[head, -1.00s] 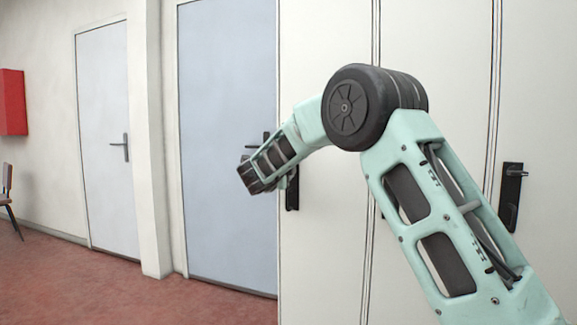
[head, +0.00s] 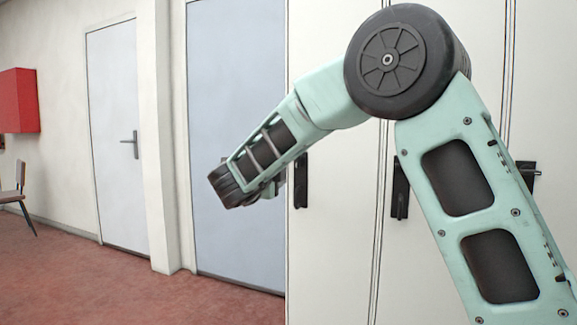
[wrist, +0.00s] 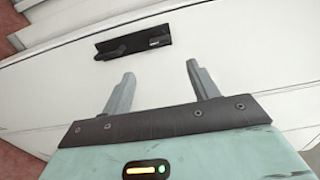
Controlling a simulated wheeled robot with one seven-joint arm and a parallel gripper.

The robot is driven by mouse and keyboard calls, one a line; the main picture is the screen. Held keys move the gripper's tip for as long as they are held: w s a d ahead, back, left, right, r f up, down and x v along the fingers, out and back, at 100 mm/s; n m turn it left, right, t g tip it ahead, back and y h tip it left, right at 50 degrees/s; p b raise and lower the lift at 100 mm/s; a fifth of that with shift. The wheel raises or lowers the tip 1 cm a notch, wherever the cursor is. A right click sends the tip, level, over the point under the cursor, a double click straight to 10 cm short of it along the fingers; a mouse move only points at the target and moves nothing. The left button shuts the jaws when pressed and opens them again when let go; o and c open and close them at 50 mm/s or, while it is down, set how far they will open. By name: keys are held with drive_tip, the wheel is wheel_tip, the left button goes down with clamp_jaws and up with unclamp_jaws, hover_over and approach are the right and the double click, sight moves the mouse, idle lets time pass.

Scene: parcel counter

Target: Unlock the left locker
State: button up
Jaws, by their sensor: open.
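The left locker (head: 335,250) is a tall white door in the head view, right of a blue-grey door. Its black handle plate (head: 301,181) stands upright near its left edge, partly beside my wrist. The wrist view shows one black handle plate (wrist: 133,42) with a lever and a small raised part near one end; it seems to be the left locker's. My gripper (wrist: 161,68) is open and empty, its two grey fingers pointing at the door, apart from the plate. The fingers are hidden in the head view.
More white lockers stand to the right, with a black handle plate (head: 400,190) on the middle one and another (head: 532,176) partly behind my arm. A grey door (head: 113,140), red wall box (head: 17,100) and chair (head: 14,190) are at left. The red floor there is clear.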

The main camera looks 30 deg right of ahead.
drive_tip(key=shift+v, duration=2.15)
drive_tip(key=s+a+f+n+t+y, duration=0.1)
drive_tip(key=a+f+n+t+y, duration=0.15)
drive_tip(key=a+n+y, duration=0.65)
drive_tip(key=s+a+f+n+t+y, duration=0.15)
drive_tip(key=a+f+n+y, duration=0.25)
drive_tip(key=a+n+y, duration=0.45)
drive_tip(key=s+a+f+n+g+y, duration=0.1)
drive_tip(key=s+a+f+n+g, duration=0.3)
drive_tip(key=s, duration=0.3)
drive_tip(key=s+a+f+n+g+y, duration=0.1)
drive_tip(key=s+a+f+n+g, duration=0.25)
drive_tip(key=s+a, duration=0.3)
drive_tip(key=s+d+f+n+g+h, duration=0.2)
drive_tip(key=s+d+f+n, duration=0.15)
drive_tip(key=s, duration=0.45)
drive_tip(key=s+d+f+n+g+h, duration=0.1)
drive_tip(key=s+d+f+n+g, duration=0.25)
drive_tip(key=s, duration=0.35)
drive_tip(key=s+d+f+n+g+h, duration=0.2)
drive_tip(key=s+f+n, duration=0.15)
drive_tip(key=s, duration=0.45)
wheel_tip(320, 180, up, 22)
drive_tip(key=p, duration=2.1)
drive_tip(key=shift+d+n, duration=0.35)
drive_tip(key=shift+d, duration=0.05)
